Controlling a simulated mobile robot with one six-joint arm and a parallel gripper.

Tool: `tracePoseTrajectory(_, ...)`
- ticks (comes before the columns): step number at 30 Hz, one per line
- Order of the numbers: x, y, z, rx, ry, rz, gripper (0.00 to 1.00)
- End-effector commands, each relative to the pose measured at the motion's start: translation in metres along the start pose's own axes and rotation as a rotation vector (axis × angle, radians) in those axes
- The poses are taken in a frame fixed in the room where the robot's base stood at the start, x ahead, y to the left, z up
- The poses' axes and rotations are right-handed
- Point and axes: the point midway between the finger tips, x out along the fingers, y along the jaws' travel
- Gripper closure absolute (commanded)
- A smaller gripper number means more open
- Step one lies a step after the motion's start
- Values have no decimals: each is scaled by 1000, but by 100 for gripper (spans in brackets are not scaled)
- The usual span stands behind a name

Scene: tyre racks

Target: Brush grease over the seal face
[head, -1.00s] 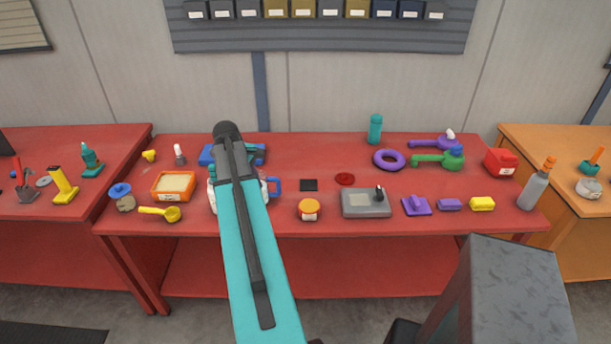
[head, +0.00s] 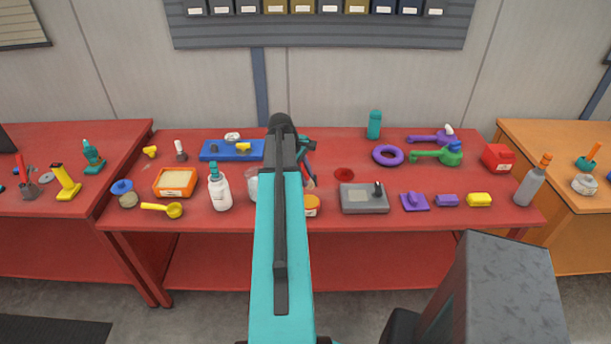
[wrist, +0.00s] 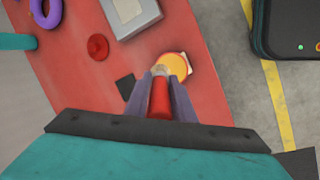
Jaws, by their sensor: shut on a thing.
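My gripper (wrist: 160,105) is shut on a red-handled tool (wrist: 160,96), which looks like a brush. Its pale tip points toward a round tin with an orange top (wrist: 173,66); whether they touch I cannot tell. In the head view my gripper (head: 307,170) is mostly hidden behind my teal arm, and the tin (head: 312,204) shows partly beside the arm. A dark square (wrist: 125,86) lies left of the tool in the wrist view. A flat red disc (head: 344,174) and a purple ring (head: 388,155) lie farther right on the bench. I cannot tell which piece is the seal face.
The red bench (head: 270,224) also carries a grey box (head: 364,198), a white bottle (head: 219,188), an orange tray (head: 175,181) and a blue block (head: 222,151). A clear cup stands by my arm. Several purple, green and yellow items fill the right side.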

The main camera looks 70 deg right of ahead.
Motion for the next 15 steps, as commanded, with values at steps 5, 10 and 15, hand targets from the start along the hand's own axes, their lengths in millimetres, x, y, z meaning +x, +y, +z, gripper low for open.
tracePoseTrajectory(5,2,-1,-1,0,0,0,100)
tracePoseTrajectory(10,10,-4,-2,-1,0,0,100)
tracePoseTrajectory(15,22,-8,-4,-1,1,0,100)
